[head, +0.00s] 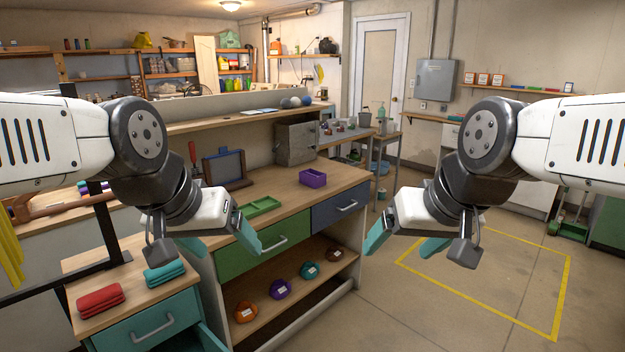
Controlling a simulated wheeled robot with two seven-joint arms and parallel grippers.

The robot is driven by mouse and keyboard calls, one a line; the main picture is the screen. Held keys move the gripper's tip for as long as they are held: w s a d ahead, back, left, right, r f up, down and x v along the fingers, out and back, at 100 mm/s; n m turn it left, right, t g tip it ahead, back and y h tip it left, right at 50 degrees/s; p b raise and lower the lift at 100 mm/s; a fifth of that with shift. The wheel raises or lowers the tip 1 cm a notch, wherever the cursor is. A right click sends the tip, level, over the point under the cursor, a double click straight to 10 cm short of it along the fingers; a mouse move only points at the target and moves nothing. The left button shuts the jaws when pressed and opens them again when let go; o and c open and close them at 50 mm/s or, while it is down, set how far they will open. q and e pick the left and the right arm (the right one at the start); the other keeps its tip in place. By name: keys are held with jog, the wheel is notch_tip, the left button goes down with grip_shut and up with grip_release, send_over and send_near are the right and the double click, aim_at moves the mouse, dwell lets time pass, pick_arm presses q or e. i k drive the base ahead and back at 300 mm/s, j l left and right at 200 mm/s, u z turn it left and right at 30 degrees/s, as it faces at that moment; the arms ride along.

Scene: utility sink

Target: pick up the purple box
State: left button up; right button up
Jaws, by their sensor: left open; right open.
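The purple box (312,179) is a small open-topped bin. It sits on the wooden workbench top (285,186), near the right end and above the blue drawer. My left gripper (208,244) is open and empty, in front of the bench and left of the box. My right gripper (426,243) is open and empty, to the right of the bench over the floor. Both grippers are apart from the box, and nothing covers it.
A green tray (261,206) lies left of the box. A grey metal box (296,142) stands behind it, and a vise-like blue tool (224,167) stands further left. Red cloths (100,301) and teal cloths (165,274) lie on a lower cabinet.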

aim_at(314, 178)
jog(key=i+l, duration=0.5)
jog(key=i+l+u, duration=0.15)
jog(key=i+l, duration=0.35)
jog(key=l, duration=0.15)
jog(key=i+l+u, duration=0.1)
jog(key=i, duration=0.35)
jog(key=i+l, duration=0.2)
jog(key=i, duration=0.25)
jog(key=i+j, duration=0.25)
jog(key=i+j+u, duration=0.1)
jog(key=i+j, duration=0.15)
jog(key=i, duration=0.2)
